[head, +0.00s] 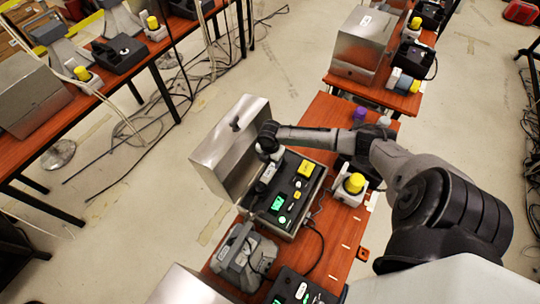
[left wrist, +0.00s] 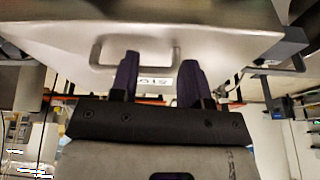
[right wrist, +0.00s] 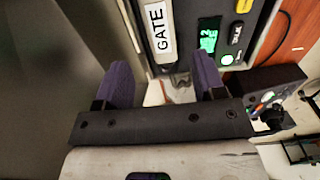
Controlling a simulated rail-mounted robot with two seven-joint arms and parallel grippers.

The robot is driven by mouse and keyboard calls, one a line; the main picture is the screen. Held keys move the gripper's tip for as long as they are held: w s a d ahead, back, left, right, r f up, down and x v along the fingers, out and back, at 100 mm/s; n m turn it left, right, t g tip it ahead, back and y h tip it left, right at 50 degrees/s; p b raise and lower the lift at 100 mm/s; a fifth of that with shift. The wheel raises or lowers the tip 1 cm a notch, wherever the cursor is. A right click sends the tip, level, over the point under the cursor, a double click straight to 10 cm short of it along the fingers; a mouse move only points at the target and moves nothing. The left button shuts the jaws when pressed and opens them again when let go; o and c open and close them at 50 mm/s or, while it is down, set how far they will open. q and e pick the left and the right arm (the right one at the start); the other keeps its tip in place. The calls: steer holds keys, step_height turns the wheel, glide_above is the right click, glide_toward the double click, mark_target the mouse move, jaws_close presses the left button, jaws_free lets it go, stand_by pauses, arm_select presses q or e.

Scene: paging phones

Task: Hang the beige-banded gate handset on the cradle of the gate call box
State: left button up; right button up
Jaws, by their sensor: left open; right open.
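The gate call box (head: 284,190) stands on the red-brown table with its metal hood (head: 225,150) raised. Its black panel has a green screen and a yellow button; the GATE label (right wrist: 158,32) shows in the right wrist view. My right gripper (head: 268,140) is beside the hood and the panel's far left corner. Its fingers (right wrist: 160,82) are open, with no handset clearly between them.
A grey desk device (head: 245,258) stands near the table's front, beside another black panel (head: 300,289) and a metal hood (head: 188,287). A yellow-topped unit (head: 352,186) stands right of the call box. My right arm crosses above the table. Cables lie on the floor.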

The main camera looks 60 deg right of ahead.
steer(key=s+a+r+m+t+y, duration=0.1)
steer(key=s+a+m, duration=0.3)
steer(key=a, duration=0.7)
steer(key=s+a+r+m+t+y, duration=0.1)
steer(key=s+a+m, duration=0.1)
steer(key=s+a, duration=0.75)
steer(key=s+a+r+m+t+h, duration=0.1)
steer(key=s+a+r+m, duration=0.4)
steer(key=r+m, duration=0.3)
steer(key=shift+s+a+r+m+t+h, duration=0.25)
steer(key=shift+s+m+h, duration=0.2)
steer(key=shift+m, duration=0.45)
steer(key=shift+r, duration=0.1)
